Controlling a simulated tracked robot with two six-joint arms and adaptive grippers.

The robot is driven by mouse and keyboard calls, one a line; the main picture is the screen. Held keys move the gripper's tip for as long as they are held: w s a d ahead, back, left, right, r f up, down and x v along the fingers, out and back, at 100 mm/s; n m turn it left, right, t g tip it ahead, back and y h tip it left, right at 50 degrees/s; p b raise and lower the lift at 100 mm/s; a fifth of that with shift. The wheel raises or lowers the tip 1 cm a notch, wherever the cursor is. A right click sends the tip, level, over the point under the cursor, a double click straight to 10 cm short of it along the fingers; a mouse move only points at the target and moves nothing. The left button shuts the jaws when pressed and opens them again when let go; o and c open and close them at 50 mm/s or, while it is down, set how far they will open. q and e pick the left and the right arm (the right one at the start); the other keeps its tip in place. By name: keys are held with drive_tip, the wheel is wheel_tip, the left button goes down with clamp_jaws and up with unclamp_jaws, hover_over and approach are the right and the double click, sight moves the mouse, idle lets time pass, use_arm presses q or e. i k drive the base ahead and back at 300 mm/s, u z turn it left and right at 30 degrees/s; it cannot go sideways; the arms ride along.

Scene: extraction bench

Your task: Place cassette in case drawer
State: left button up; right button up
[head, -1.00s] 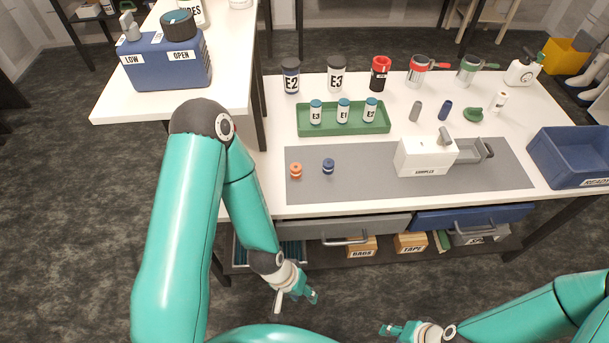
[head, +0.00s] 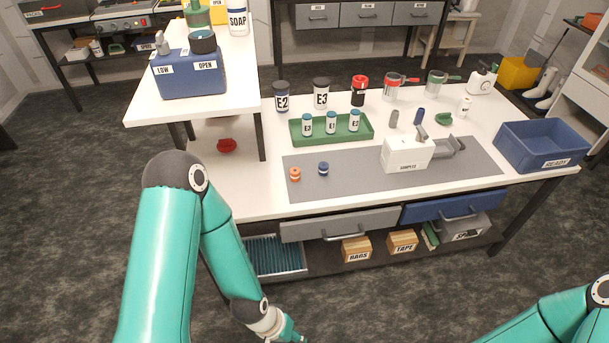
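A white case (head: 405,156) labelled SAMPLES stands on the grey mat, with a grey drawer (head: 447,148) standing open on its right side. Two small upright pieces stand behind the case, one grey (head: 393,119) and one dark blue (head: 419,117); I cannot tell whether either is the cassette. My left gripper (head: 290,338) is at the bottom edge, in front of the bench and away from the case. It is mostly cut off, so its opening is hidden. My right gripper is out of the picture; only its arm shows at the lower right.
A green tray (head: 363,134) holds several labelled vials. Orange (head: 295,174) and blue (head: 323,168) small pieces lie on the grey mat (head: 350,189). A blue crate (head: 510,158) stands at the right. Grey (head: 310,229) and blue (head: 425,211) bench drawers are at the front. The mat's middle is clear.

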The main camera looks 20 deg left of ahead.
sight(436, 150)
drive_tip(key=z, duration=0.15)
drive_tip(key=i, duration=0.9)
drive_tip(key=u, duration=0.05)
